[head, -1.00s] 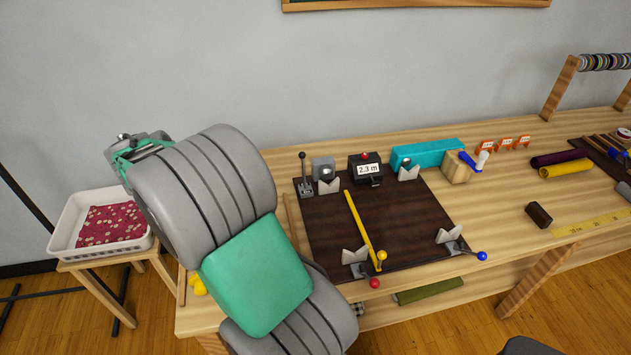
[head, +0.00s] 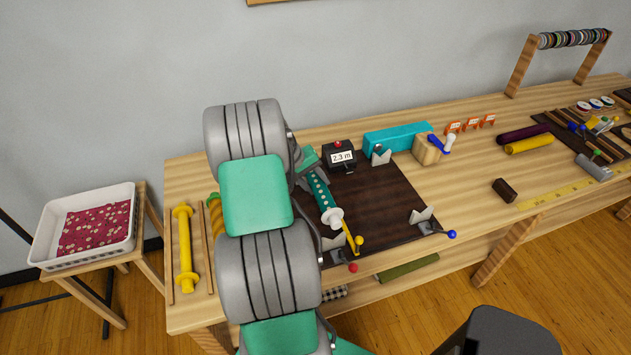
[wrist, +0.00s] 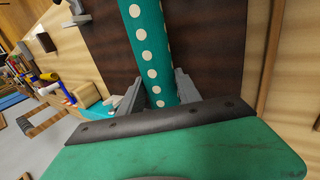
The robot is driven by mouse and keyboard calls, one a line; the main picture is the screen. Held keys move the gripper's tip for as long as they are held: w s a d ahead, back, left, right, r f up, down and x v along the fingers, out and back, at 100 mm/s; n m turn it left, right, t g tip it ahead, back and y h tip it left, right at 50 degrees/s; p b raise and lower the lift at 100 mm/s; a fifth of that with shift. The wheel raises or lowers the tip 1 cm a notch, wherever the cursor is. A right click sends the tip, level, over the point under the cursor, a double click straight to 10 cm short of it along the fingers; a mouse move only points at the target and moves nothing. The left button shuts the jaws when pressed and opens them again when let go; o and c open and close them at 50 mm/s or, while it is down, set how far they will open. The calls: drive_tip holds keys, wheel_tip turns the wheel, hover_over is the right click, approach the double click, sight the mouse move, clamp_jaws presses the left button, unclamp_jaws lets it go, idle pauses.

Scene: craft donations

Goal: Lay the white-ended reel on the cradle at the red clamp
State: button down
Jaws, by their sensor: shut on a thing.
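The white-ended reel (head: 321,190), a teal roll with white dots, is over the dark board (head: 385,205), slanting with its visible white end (head: 333,218) toward the front. My gripper (wrist: 157,92) is shut on the roll, one finger on each side in the wrist view, where the reel (wrist: 148,50) runs up out of frame. The cradle (head: 332,243) at the red clamp (head: 353,267) is at the board's front edge, just below the white end. Whether they touch cannot be told.
A yellow bar (head: 349,237) lies beside the reel. A meter box (head: 341,157) reading 2.3 m, a teal block (head: 397,138) and a rear cradle (head: 381,156) stand behind. A blue-knobbed clamp (head: 451,234) is front right. A yellow reel (head: 185,250) lies left, near a fabric-filled basket (head: 43,245).

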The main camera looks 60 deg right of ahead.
drive_tip(key=shift+f+b, duration=2.05)
drive_tip(key=shift+f, duration=1.3)
drive_tip(key=c, duration=0.7)
unclamp_jaws()
drive_tip(key=shift+c, duration=0.2)
drive_tip(key=b+v, duration=0.1)
drive_tip(key=v, duration=0.7)
